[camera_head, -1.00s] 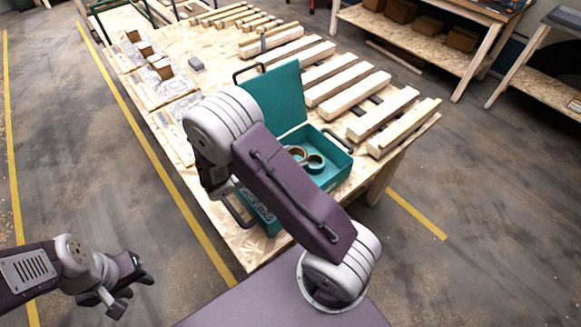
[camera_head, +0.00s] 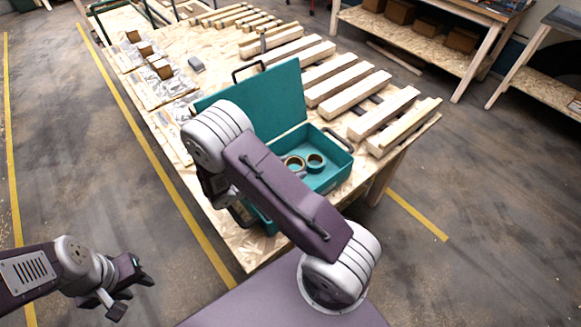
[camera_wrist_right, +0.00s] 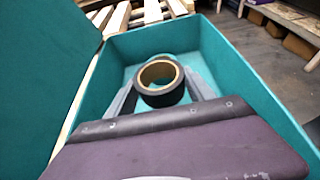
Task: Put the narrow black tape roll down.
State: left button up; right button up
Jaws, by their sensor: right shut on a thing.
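The narrow black tape roll (camera_wrist_right: 161,97), with a tan core, is between the fingers of my right gripper (camera_wrist_right: 160,92) in the right wrist view. The gripper is shut on it, inside the open teal box (camera_wrist_right: 240,75). In the head view the box (camera_head: 336,178) stands on the table, and two rolls show in it. The left one (camera_head: 294,164) appears to be the held roll; another roll (camera_head: 315,162) is just right of it. My right arm hides its gripper there. Whether the held roll touches the box floor is unclear. My left gripper (camera_head: 131,288) is open and empty, away from the table.
The teal lid (camera_head: 275,100) stands open at the box's back left. Wooden slats (camera_head: 355,92) lie beyond the box on the table. Small blocks (camera_head: 160,68) sit at the far left. The floor around my left gripper is clear.

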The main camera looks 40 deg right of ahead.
jog(key=o, duration=1.4)
jog(key=shift+f, duration=0.1)
jog(key=shift+c, duration=0.2)
jog(key=shift+r, duration=0.3)
jog(key=shift+r+p, duration=0.7)
jog(key=shift+p, duration=0.1)
jog(key=v, duration=1.1)
jog(key=shift+s+a+f+b, duration=0.1)
jog(key=shift+a+f+b, duration=0.2)
jog(key=shift+a, duration=0.2)
